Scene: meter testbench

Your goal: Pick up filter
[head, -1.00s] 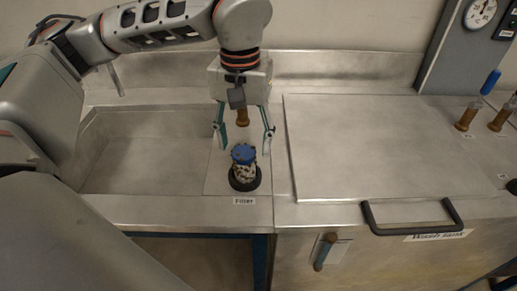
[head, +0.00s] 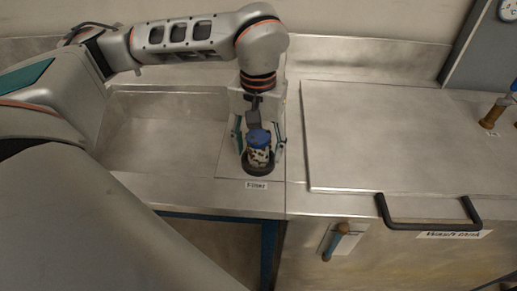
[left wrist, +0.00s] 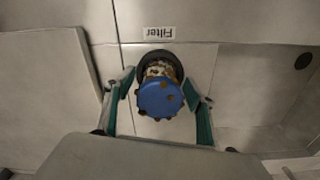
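The filter (head: 258,148) is a short upright cylinder with a blue top and a white, brown-spotted body. It stands in a dark round base on the steel bench, behind the "Filter" label (head: 256,185). My left gripper (head: 259,146) is open, with one finger on each side of the filter. In the left wrist view the blue top of the filter (left wrist: 160,98) sits between the open fingers, with a visible gap on both sides. My right gripper is not in view.
A sunken sink basin (head: 160,135) lies to the left of the filter. A flat steel lid (head: 400,135) with a dark handle (head: 430,222) lies to the right. A brown-and-clear fitting (head: 493,112) stands at the far right. A backsplash runs behind the bench.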

